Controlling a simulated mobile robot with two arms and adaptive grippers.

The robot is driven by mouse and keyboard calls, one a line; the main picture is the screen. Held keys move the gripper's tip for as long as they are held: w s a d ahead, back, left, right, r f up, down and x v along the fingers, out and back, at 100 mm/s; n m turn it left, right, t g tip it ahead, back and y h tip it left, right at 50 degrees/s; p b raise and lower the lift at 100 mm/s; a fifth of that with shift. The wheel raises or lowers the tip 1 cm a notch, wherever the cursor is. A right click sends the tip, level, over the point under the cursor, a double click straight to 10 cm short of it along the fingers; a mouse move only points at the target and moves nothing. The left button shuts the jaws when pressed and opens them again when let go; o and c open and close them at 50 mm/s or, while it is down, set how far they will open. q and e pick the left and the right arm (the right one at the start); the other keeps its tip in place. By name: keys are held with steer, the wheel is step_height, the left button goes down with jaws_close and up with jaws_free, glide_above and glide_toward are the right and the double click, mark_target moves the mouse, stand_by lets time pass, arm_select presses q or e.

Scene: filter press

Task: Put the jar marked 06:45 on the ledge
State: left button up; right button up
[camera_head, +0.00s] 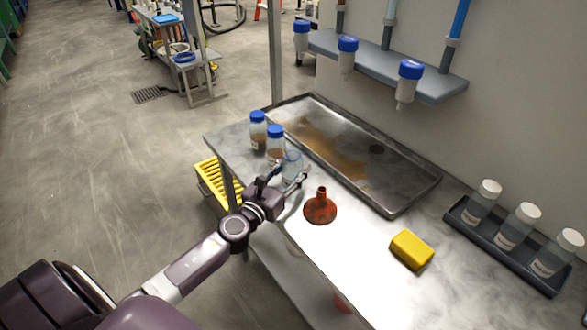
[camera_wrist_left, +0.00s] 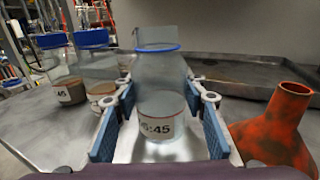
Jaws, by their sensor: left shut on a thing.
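The jar marked 06:45 (camera_wrist_left: 158,92) is clear, with a blue rim and pale contents; its label reads "5:45" or "6:45" in part, the first digits being unclear. In the head view the jar (camera_head: 291,168) is at the left edge of the bench. My left gripper (camera_head: 283,182) is shut on it, with blue finger pads on both sides in the wrist view (camera_wrist_left: 160,125). The jar looks upright; whether it touches the bench is unclear.
Two blue-capped jars with brown sediment (camera_head: 258,131) (camera_head: 275,146) stand close behind the held jar. An orange-red funnel (camera_head: 320,208) is close on its right. A stained metal tray (camera_head: 408,205), yellow sponge (camera_head: 411,250) and rack of white-capped jars (camera_head: 498,244) occupy the bench.

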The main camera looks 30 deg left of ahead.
arm_select(q)
steer(key=shift+f, duration=0.2)
steer(key=o, duration=1.2)
steer(key=shift+o, duration=0.2)
steer(key=shift+r, duration=0.1)
steer(key=shift+r, duration=0.2)
steer(key=s+b, duration=0.1)
steer(key=s, duration=0.4)
steer(key=s+b, duration=0.1)
steer(key=s, duration=0.4)
steer(key=shift+s+f, duration=0.2)
steer(key=shift+s, duration=0.1)
steer(key=shift+s+r+b, duration=0.15)
steer(key=shift+s+b, duration=0.15)
steer(key=shift+s, duration=0.45)
